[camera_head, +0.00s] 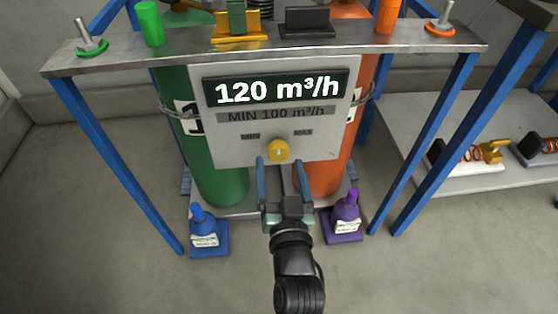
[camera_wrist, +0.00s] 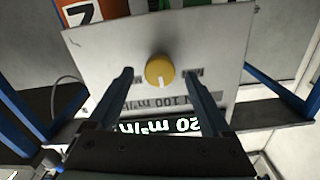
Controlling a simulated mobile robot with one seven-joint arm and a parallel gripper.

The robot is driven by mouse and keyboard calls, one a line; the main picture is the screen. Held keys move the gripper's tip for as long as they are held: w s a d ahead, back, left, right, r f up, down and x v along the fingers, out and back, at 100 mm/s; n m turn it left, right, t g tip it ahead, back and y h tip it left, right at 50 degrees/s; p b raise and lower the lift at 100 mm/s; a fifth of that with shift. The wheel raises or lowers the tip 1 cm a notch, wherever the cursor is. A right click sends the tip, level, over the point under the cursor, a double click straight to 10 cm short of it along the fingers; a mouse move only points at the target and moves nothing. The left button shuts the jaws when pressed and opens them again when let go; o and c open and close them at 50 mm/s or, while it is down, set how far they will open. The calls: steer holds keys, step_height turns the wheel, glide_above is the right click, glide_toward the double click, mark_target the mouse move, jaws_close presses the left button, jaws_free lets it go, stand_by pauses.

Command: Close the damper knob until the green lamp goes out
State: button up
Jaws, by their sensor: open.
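The yellow damper knob (camera_head: 278,151) sits low on a grey panel (camera_head: 208,133), between the MIN and MAX marks. The display (camera_head: 277,91) above it reads 120 m³/h, with "MIN 100 m³/h" beneath. In the wrist view the knob (camera_wrist: 159,71) shows a white pointer line, and the panel appears upside down. My gripper (camera_head: 283,166) is open, its two blue fingers apart, just below and in front of the knob. In the wrist view my gripper's fingertips (camera_wrist: 160,76) appear on either side of the knob, with gaps. I cannot make out a lit green lamp.
A green cylinder (camera_head: 220,175) and an orange cylinder (camera_head: 322,178) stand behind the panel in a blue-legged frame. A blue bottle-like object (camera_head: 205,238) and a purple one (camera_head: 344,222) stand by its base. A metal shelf (camera_head: 468,180) with parts is at right. Floor at left is clear.

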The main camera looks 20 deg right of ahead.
mark_target(278, 151)
steer(key=shift+x, duration=1.4)
